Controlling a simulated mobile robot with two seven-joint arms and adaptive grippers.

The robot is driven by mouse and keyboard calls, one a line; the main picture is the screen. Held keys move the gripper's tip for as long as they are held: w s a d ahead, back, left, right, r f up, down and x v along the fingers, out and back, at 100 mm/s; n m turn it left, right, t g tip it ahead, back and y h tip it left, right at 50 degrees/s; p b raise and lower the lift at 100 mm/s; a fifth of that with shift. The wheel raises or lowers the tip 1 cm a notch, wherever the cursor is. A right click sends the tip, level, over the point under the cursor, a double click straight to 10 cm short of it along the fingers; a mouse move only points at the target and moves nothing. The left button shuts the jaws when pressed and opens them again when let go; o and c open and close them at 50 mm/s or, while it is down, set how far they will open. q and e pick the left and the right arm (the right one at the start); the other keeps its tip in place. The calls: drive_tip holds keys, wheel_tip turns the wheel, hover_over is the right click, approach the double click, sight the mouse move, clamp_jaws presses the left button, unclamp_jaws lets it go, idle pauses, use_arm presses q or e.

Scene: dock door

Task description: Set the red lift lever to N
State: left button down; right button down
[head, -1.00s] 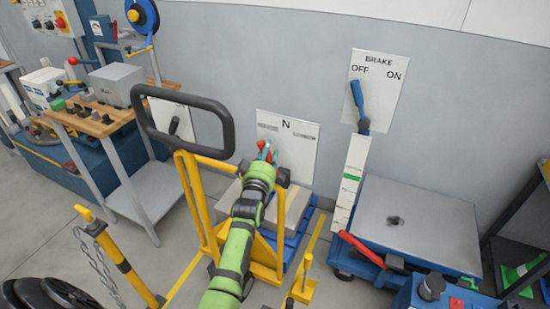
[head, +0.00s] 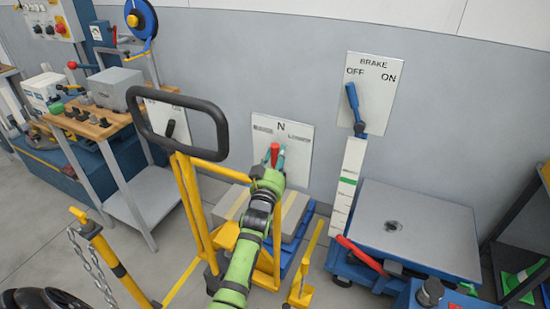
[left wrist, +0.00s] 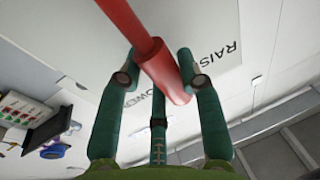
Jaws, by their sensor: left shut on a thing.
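The red lift lever (head: 275,152) stands in front of a white plate (head: 299,134) on the grey wall, close to upright. Its top is just below and slightly left of the N mark. My left gripper (head: 275,160) has its teal fingers around the lever; my green arm hides the lever's lower part. In the left wrist view the red lever's thick grip (left wrist: 166,72) lies between the two fingers of my left gripper (left wrist: 161,80), with RAISE and LOWER lettering on the plate beyond. The gripper is shut on the lever. My right gripper is not in view.
A yellow pallet truck with a black loop handle (head: 137,112) stands left of my arm. Right are the blue BRAKE lever (head: 354,105) and a blue cart with a grey top (head: 420,225). A workbench (head: 88,122) stands at left.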

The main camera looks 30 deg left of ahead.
use_arm(q)
drive_tip(key=shift+w+r, duration=0.1)
drive_tip(key=shift+r, duration=0.1)
drive_tip(key=c, duration=1.1)
unclamp_jaws()
drive_tip(key=o, duration=0.3)
drive_tip(key=shift+f, duration=0.1)
drive_tip(key=shift+w+f, duration=0.15)
drive_tip(key=v, duration=1.2)
